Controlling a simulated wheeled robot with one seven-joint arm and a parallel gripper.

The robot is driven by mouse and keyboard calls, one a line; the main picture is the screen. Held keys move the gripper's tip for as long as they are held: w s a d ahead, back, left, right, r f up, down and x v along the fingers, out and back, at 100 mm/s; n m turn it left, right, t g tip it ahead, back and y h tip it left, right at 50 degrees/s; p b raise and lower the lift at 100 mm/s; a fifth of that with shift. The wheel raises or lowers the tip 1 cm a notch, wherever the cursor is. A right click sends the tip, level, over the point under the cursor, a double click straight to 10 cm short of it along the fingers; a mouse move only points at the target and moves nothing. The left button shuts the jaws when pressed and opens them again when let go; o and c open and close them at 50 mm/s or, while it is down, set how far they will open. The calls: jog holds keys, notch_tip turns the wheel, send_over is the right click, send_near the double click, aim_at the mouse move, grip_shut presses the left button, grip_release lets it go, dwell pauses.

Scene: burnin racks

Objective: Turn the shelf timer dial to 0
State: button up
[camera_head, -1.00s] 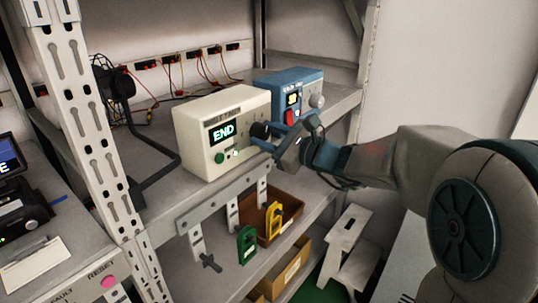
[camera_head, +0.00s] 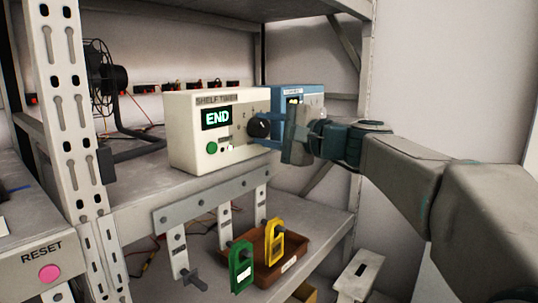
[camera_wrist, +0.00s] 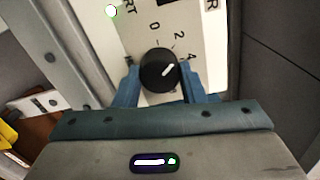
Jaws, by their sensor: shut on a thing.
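The cream shelf timer (camera_head: 190,160) stands on the shelf, its screen reading END. Its black dial (camera_head: 258,127) is at the right of its front and also shows in the wrist view (camera_wrist: 155,62). The white mark on the dial points between the printed 2 and 4; the 0 is further round to the left. My gripper (camera_head: 275,138) is at the dial, with its blue fingers (camera_wrist: 160,82) on either side of the knob and shut on it.
A blue box (camera_head: 300,97) stands right behind the timer, partly hidden by my gripper. A black fan (camera_head: 105,75) is at the left. Below are a brown tray (camera_head: 262,277) and green (camera_head: 240,268) and yellow (camera_head: 274,243) tags.

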jog(key=n+b, duration=0.1)
jog(key=b, duration=0.1)
jog(key=n+b, duration=0.3)
jog(key=shift+f+n+b, duration=0.3)
jog(key=shift+b, duration=0.1)
jog(key=n+b, duration=0.3)
jog(key=shift+r, duration=0.25)
jog(key=shift+a+r+n, duration=0.1)
jog(key=shift+n, duration=0.2)
jog(key=o, duration=1)
jog(key=v, duration=1.4)
jog(key=shift+p, duration=0.4)
